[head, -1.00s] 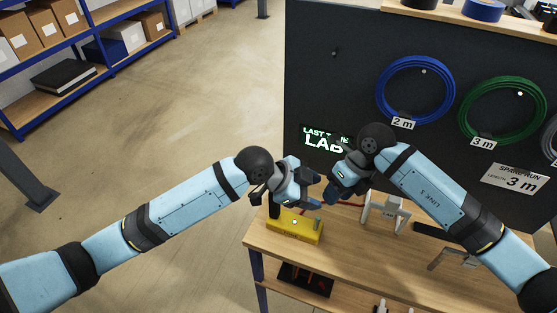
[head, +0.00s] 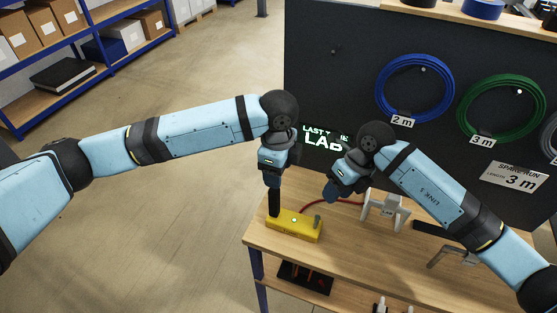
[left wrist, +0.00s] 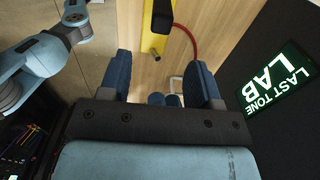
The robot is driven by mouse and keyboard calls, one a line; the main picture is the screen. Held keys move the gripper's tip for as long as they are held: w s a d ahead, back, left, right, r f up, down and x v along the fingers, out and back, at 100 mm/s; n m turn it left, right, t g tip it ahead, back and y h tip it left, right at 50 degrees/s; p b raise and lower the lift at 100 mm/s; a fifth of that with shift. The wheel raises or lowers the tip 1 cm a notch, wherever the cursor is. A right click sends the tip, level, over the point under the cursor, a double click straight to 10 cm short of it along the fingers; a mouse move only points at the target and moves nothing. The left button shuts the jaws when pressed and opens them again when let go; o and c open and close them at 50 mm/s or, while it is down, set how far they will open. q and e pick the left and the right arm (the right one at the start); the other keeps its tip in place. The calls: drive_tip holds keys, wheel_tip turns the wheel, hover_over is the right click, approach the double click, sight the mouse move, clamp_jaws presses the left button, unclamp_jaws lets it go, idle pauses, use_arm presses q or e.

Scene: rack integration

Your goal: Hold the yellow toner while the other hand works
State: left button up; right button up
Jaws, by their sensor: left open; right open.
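The yellow toner (head: 296,228) lies on the left end of the wooden bench in the head view. My right gripper (head: 334,192) is open and empty, to the right of and above the toner.
A red cable (head: 345,202) runs right from the toner along the bench (head: 350,255). A white stand (head: 385,210) is further right. Behind is a dark panel (head: 330,80) with blue (head: 415,58) and green (head: 470,90) cable coils and a lit sign (head: 325,138).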

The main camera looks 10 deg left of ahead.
use_arm(q)
hover_over(278, 215)
drive_tip(key=f, duration=1)
drive_tip(key=shift+w+f, duration=0.35)
drive_tip(key=shift+c, duration=0.4)
clamp_jaws()
idle(0.4)
